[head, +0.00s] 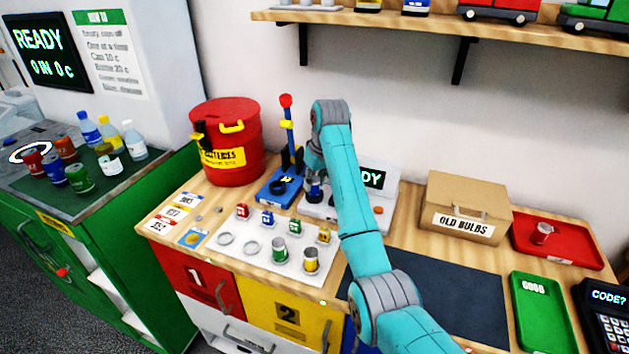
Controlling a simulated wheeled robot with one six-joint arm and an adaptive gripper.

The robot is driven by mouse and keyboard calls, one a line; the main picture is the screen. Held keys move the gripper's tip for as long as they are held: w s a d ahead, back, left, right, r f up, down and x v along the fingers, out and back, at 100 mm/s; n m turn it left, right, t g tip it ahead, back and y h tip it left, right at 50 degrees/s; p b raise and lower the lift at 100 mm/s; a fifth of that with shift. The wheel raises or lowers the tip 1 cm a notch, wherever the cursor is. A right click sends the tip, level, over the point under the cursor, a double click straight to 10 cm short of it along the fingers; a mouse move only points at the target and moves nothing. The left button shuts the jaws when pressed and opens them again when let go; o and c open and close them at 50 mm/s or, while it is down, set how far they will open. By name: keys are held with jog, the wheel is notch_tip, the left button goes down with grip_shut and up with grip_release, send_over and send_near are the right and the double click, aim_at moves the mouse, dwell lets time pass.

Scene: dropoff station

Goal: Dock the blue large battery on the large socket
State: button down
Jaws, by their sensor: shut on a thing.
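My gripper (314,184) points down over the left part of the white tester (350,216), in front of its screen. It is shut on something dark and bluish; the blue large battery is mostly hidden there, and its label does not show. The large socket cannot be made out under my gripper, and I cannot tell whether the battery touches it. The tester's screen (373,179) is partly covered by my arm, with "DY" showing.
A blue lever press (283,186) stands close left of my gripper, before a red drum (228,142). A dark mat (450,300) lies clear.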

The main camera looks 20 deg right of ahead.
jog(key=shift+f, duration=0.55)
jog(key=c, duration=1.1)
grip_release()
